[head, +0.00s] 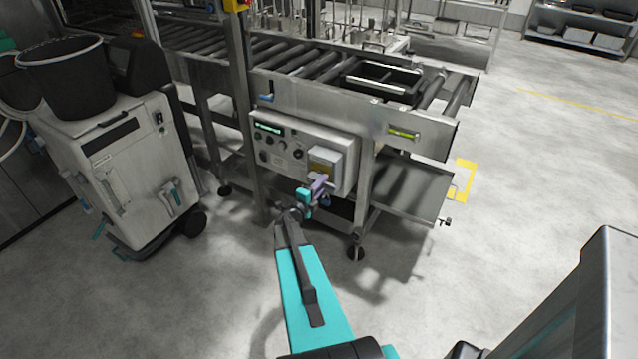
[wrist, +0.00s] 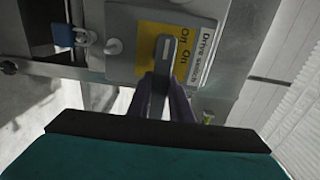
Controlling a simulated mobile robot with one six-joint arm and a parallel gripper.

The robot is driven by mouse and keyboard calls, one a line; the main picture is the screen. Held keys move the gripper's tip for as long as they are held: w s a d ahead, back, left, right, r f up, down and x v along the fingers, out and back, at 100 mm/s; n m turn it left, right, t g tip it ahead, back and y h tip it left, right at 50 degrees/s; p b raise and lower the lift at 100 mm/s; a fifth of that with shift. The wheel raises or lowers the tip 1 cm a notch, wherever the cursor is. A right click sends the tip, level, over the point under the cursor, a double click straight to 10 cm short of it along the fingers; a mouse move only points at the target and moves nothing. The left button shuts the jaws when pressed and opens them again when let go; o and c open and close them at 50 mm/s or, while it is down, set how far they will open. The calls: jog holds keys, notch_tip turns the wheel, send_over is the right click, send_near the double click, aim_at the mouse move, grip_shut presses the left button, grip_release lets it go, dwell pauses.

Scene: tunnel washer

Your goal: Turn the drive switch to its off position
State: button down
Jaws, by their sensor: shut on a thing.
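The drive switch (wrist: 167,58) has a grey lever handle on a yellow plate (wrist: 150,36) marked "Off" and "On", beside a "Drive switch" label (wrist: 205,50). In the wrist view the handle runs up from between my fingers, nearly upright in the picture. I cannot tell which mark it points to. My gripper (wrist: 166,98), with purple fingers, is shut on the handle's lower end. In the head view my gripper (head: 318,184) reaches the yellow-marked switch box (head: 324,162) at the lower right of the control panel (head: 276,132) and hides the handle.
The panel hangs under a roller conveyor (head: 300,72), between a steel post (head: 240,100) and a leg (head: 364,185). A blue padlock (wrist: 84,37) hangs left of the switch in the wrist view. A white cart with a black bucket (head: 66,78) stands left.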

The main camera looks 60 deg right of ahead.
jog(key=shift+w+d+r, duration=0.15)
jog(key=shift+r, duration=0.15)
jog(key=c, duration=1.7)
grip_release()
jog(key=shift+c, duration=0.2)
jog(key=shift+o, duration=0.8)
jog(key=shift+f, duration=0.15)
jog(key=shift+f, duration=0.1)
jog(key=s+a+b, duration=0.1)
jog(key=a+b, duration=0.1)
jog(key=a, duration=1.2)
jog(key=shift+s, duration=0.1)
